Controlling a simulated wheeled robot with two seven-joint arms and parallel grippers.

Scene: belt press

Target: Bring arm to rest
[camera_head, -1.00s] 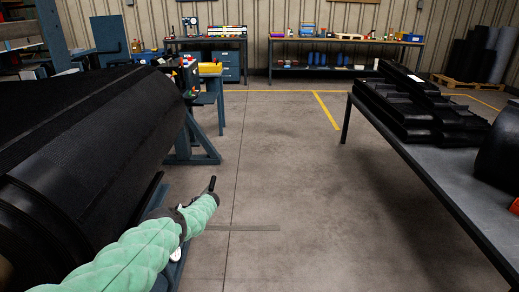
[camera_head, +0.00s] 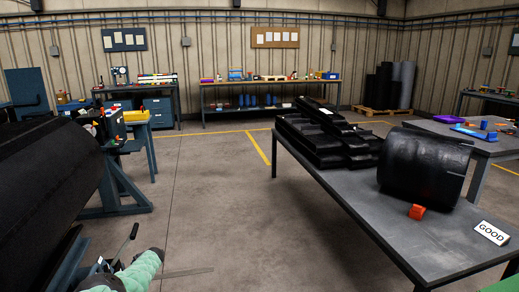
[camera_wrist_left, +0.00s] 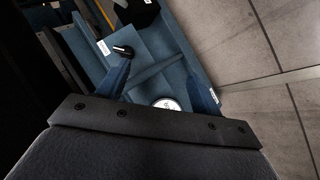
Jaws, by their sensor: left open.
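My left arm (camera_head: 140,275) with its pale green sleeve shows at the bottom left of the head view, low beside the press frame. Its gripper is hard to make out there. In the left wrist view my left gripper (camera_wrist_left: 160,80) has its two blue fingers apart, with nothing held between them. Beyond the fingers are blue press parts, a black-knobbed lever (camera_wrist_left: 122,50) and a round white dial (camera_wrist_left: 166,103). My right gripper is not in view.
A large black belt roll (camera_head: 45,180) stands at left on a blue frame (camera_head: 118,185). The floor (camera_head: 215,190) between is clear.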

